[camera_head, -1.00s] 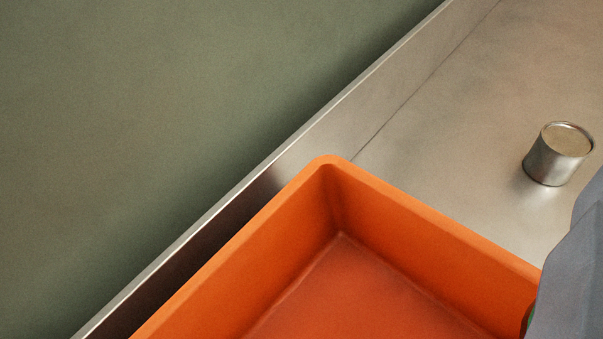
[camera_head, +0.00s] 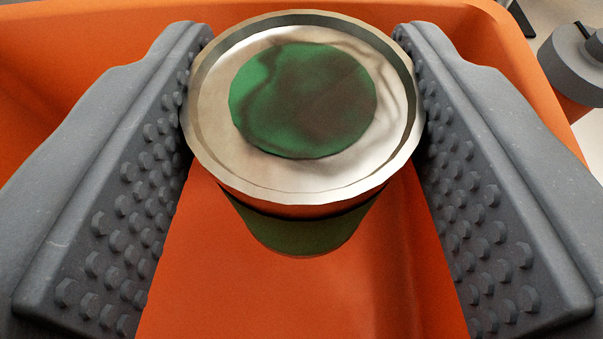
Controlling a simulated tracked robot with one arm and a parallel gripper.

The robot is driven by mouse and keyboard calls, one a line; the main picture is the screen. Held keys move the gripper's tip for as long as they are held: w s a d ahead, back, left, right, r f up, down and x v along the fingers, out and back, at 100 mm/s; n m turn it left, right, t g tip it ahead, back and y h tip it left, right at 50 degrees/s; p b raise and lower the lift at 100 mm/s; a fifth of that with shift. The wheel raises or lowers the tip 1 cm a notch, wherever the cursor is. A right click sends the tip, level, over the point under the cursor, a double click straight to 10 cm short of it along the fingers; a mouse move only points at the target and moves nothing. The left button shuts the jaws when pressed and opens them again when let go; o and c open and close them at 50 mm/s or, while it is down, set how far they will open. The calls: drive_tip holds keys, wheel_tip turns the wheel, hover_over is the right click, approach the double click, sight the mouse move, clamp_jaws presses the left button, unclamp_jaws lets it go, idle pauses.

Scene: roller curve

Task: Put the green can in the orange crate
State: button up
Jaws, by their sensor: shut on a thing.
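The green can (camera_head: 300,100) shows its round metal lid with a green disc on it, and a strip of its green side below. My gripper (camera_head: 303,85) is shut on the can, one studded finger on each side near the lid. The can is over the inside of the orange crate (camera_head: 95,40), whose orange floor and walls show around and between the fingers. The can's lower end is hidden, so I cannot tell whether it touches the crate floor.
A grey round object (camera_head: 575,65) stands outside the crate at the upper right, partly cut off by the frame. A pale surface shows beyond the crate's right rim. The crate's visible inside holds no other thing.

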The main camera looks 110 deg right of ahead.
sight(301, 245)
drive_tip(key=shift+f, duration=1.6)
drive_tip(key=shift+f, duration=0.65)
drive_tip(key=o, duration=1.1)
drive_tip(key=shift+c, duration=0.2)
drive_tip(key=shift+r, duration=0.15)
